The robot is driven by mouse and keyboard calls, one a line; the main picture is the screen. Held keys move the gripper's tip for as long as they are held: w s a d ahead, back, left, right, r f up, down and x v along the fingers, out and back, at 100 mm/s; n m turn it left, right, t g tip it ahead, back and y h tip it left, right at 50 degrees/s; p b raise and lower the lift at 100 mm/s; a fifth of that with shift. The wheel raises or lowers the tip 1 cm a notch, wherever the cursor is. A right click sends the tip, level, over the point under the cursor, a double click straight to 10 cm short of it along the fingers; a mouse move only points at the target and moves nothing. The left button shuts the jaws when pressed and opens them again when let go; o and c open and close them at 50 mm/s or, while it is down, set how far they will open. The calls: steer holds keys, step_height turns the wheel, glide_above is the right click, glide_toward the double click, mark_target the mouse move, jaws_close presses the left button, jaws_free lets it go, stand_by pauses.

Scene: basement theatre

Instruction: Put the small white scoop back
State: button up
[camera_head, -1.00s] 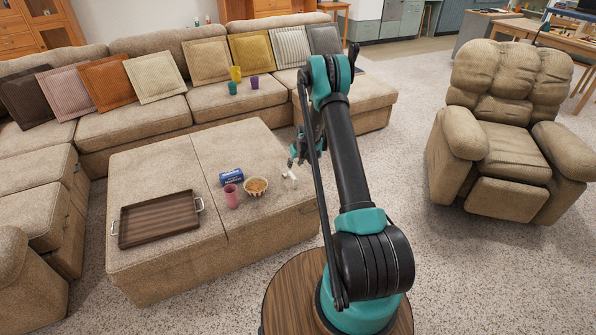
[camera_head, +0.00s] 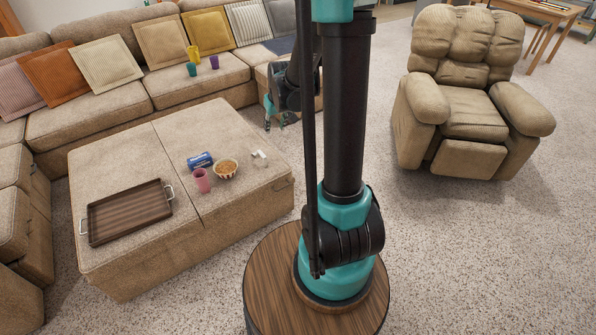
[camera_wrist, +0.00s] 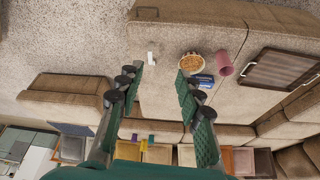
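A small white object (camera_head: 260,156), which looks like the scoop, lies on the right part of the beige ottoman (camera_head: 120,155). It also shows in the wrist view (camera_wrist: 151,57), but it is too small to make out its shape. A bowl of brown food (camera_head: 226,168) stands to its left. My gripper (camera_head: 277,117) is beyond the ottoman's back right corner, above and apart from the white object. In the wrist view my gripper (camera_wrist: 158,76) has its two fingers spread wide with nothing between them.
On the ottoman are a blue package (camera_head: 200,160), a pink cup (camera_head: 202,180) and a brown tray (camera_head: 130,212). Several colored cups (camera_head: 192,53) stand on the sofa behind. A recliner (camera_head: 470,100) is at the right. Carpet between is clear.

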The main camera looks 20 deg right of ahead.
steer(key=s+m, duration=0.1)
steer(key=s, duration=2.3)
steer(key=shift+d+h, duration=0.3)
steer(key=shift+d, duration=0.15)
